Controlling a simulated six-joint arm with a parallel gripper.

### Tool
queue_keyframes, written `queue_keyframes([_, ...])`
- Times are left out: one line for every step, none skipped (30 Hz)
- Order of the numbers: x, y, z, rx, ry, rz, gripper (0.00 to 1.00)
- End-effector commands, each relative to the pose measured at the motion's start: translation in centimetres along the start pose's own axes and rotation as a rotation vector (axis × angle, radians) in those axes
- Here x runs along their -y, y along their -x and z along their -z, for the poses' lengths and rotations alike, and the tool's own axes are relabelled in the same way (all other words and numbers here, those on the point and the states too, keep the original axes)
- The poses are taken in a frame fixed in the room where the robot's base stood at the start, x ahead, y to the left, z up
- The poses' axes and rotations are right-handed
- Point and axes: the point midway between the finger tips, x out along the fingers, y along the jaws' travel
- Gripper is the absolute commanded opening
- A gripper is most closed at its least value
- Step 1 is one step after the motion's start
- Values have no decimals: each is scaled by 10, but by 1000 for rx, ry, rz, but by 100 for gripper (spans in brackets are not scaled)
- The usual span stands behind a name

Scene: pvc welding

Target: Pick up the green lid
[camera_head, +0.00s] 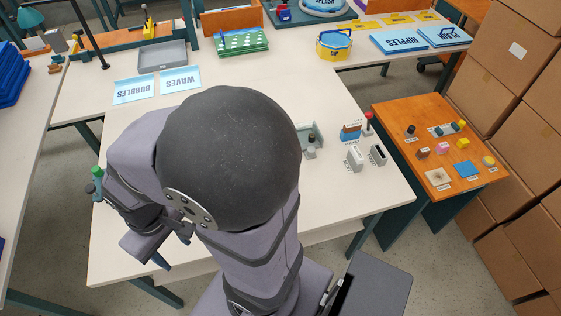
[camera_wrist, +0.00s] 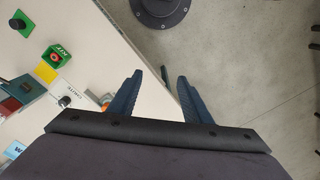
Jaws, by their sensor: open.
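My gripper (camera_wrist: 157,94) shows in the wrist view with its two dark blue fingers apart and nothing between them. Its fingers are over the table edge and the grey floor. In the head view my arm hides most of the gripper. No clear green lid can be made out. A green piece with a black knob (camera_wrist: 21,23) and a green box with a red button (camera_wrist: 55,56) lie left of the fingers in the wrist view, apart from them. A small green object (camera_head: 97,173) shows at the table's left edge in the head view; I cannot tell what it is.
The pale table (camera_head: 330,215) holds small fixtures (camera_head: 354,158) at right and blue cards (camera_head: 180,79) at the back. A green tray with white spots (camera_head: 243,41) stands behind. An orange side table (camera_head: 440,180) and stacked cardboard boxes (camera_head: 515,60) are at right.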

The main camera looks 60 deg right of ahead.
Motion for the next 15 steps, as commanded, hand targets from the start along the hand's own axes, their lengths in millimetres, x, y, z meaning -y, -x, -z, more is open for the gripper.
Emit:
queue_keyframes([-1,25,0,1,0,-4,45])
queue_keyframes([-2,30,-1,2,1,-6,45])
queue_keyframes([-2,38,-1,3,2,-8,45])
queue_keyframes([-3,42,-1,4,2,-10,45])
queue_keyframes([-4,48,-1,5,2,-11,45])
queue_keyframes([-4,54,-1,5,2,-13,45])
queue_keyframes([-5,58,-1,5,1,-15,45])
queue_keyframes([-6,63,-1,6,0,-16,45])
queue_keyframes([-6,69,-1,6,-2,-18,45])
queue_keyframes([-8,74,-1,6,-6,-21,45])
queue_keyframes([-9,78,0,6,-10,-23,45])
queue_keyframes([-11,85,0,6,-21,-27,45])
queue_keyframes([-15,90,2,5,-39,-33,45])
queue_keyframes([-23,90,6,4,-87,-42,45])
queue_keyframes([-34,74,12,2,-153,-55,45])
